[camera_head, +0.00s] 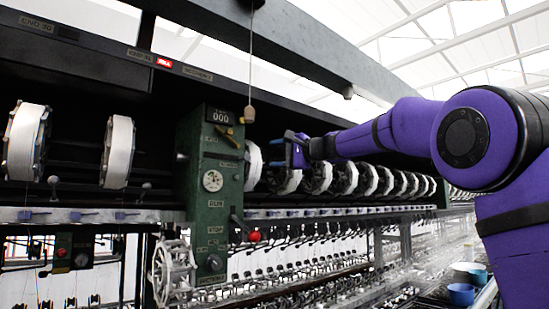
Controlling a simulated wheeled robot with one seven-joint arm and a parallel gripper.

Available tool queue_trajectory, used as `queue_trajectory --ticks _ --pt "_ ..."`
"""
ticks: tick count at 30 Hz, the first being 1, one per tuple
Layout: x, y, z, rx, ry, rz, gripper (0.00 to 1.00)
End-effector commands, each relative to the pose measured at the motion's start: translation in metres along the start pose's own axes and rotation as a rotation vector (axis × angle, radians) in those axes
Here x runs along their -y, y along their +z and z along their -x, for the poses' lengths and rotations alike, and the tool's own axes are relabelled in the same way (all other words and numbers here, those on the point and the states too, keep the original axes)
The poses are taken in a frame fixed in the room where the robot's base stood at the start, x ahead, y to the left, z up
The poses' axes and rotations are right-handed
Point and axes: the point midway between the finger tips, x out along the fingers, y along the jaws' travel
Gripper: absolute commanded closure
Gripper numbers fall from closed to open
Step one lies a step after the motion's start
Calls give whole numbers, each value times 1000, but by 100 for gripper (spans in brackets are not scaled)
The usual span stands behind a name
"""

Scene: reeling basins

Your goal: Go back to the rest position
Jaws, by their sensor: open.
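My gripper (290,150) is at the end of my purple arm, which reaches in from the right. It is in front of the row of white reels, just right of the green control post (212,160). It looks small and dark, and its jaws are open. I see nothing held between them. Whether it touches the reel (253,166) or the machine behind it I cannot tell. My arm covers part of the machine's upper rail.
White reels (118,152) hang left of the post, and several more recede to the right. A cord with a weight (249,114) hangs near my gripper. A red knob (254,236) sticks out below. Blue bowls (461,294) stand at the lower right. A loose white reel (173,272) is low at the post.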

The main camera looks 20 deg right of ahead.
Motion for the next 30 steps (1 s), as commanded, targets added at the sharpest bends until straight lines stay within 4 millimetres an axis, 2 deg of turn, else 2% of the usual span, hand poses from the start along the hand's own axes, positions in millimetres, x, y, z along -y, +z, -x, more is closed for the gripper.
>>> queue_trajectory --ticks 8,11,14,17,23,30 --pt "0 2 0 0 4 3 45" --pt "-7 12 6 1 38 24 45" --pt "-23 35 19 2 120 77 45" --pt "-51 66 41 6 241 154 45" --pt "-119 128 101 31 500 324 45" --pt "-209 191 189 88 798 534 45"
